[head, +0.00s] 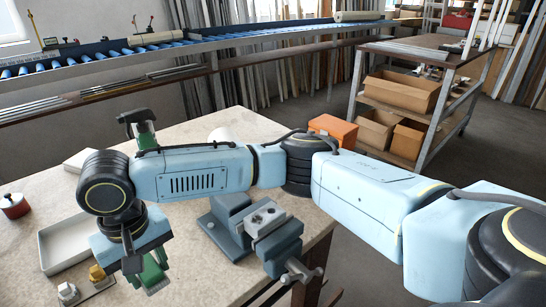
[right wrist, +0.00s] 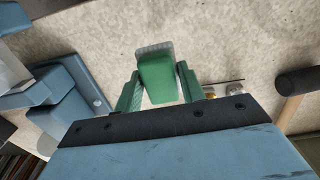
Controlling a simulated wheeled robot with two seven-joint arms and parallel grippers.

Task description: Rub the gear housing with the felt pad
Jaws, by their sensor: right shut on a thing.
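The felt pad (right wrist: 157,82) is a green block with a grey layer at its far end. My right gripper (right wrist: 160,90) is shut on it, with a green finger on each side. In the head view my right gripper (head: 145,270) points down over the bench, left of the vise; its fingers partly hide the pad. The gear housing looks to be the light grey metal block with holes (head: 264,217), clamped in the blue-grey vise (head: 232,222). The pad is apart from it. The vise also shows at the left of the right wrist view (right wrist: 62,100). My left gripper is not in view.
A white tray (head: 52,252), a red pot (head: 14,206) and brass fittings (head: 97,273) are on the left of the bench. A black and green object (head: 143,128) stands behind my arm. An orange box (head: 333,128) is at the back right. A black-headed tool (right wrist: 298,80) lies at right.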

